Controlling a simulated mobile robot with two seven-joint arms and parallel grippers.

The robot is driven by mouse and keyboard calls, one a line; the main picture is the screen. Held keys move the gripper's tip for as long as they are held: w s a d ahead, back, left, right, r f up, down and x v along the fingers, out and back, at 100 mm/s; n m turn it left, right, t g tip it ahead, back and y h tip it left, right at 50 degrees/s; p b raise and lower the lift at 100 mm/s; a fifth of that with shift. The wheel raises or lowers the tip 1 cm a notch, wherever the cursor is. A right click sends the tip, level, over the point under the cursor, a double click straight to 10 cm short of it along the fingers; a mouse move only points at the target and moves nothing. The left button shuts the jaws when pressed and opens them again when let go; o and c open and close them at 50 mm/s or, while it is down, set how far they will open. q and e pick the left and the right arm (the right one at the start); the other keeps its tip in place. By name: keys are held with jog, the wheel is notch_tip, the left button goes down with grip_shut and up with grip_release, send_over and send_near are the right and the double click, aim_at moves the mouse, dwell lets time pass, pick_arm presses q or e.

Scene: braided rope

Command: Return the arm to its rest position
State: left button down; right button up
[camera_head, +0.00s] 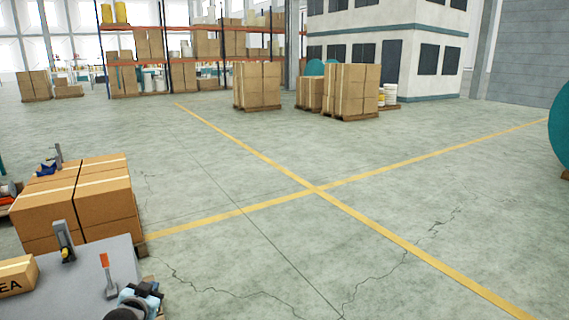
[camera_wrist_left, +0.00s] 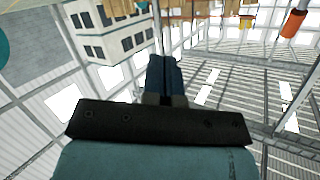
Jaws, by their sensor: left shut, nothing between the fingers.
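My left gripper (camera_head: 150,289) shows at the bottom left of the head view, by the near right corner of the grey table (camera_head: 70,282). It is partly cut off by the lower edge of the picture. In the left wrist view the two blue fingers (camera_wrist_left: 165,75) lie side by side, shut and empty. They point away from the tabletop, with the building and roof beams behind them. My right gripper is in neither view. I see no rope in these frames.
An orange-handled upright clamp (camera_head: 107,272) stands on the table close to my left gripper. Another clamp (camera_head: 64,240) and a cardboard box (camera_head: 17,274) are farther left. Large stacked cartons (camera_head: 80,203) stand behind the table.

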pick_arm(q)
jog(key=s+d+f+g+h+b, duration=0.1)
jog(key=s+d+f+b, duration=0.1)
jog(key=s+d+f, duration=0.5)
jog(key=s+d+f+g+h+b, duration=0.15)
jog(key=s+d+f, duration=0.25)
jog(key=s+f, duration=0.65)
jog(key=s+d+f+g+h+b, duration=0.1)
jog(key=s+d+b, duration=0.15)
jog(key=s, duration=0.75)
jog(key=s+d+b, duration=0.1)
jog(key=s+d, duration=0.3)
jog(key=s, duration=0.7)
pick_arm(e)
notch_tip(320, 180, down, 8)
pick_arm(q)
notch_tip(320, 180, up, 16)
jog(key=a+p, duration=0.1)
jog(key=p, duration=2.1)
jog(key=shift+a+r, duration=0.15)
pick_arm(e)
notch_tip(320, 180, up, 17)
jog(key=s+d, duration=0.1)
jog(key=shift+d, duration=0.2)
pick_arm(q)
jog(key=shift+s, duration=0.15)
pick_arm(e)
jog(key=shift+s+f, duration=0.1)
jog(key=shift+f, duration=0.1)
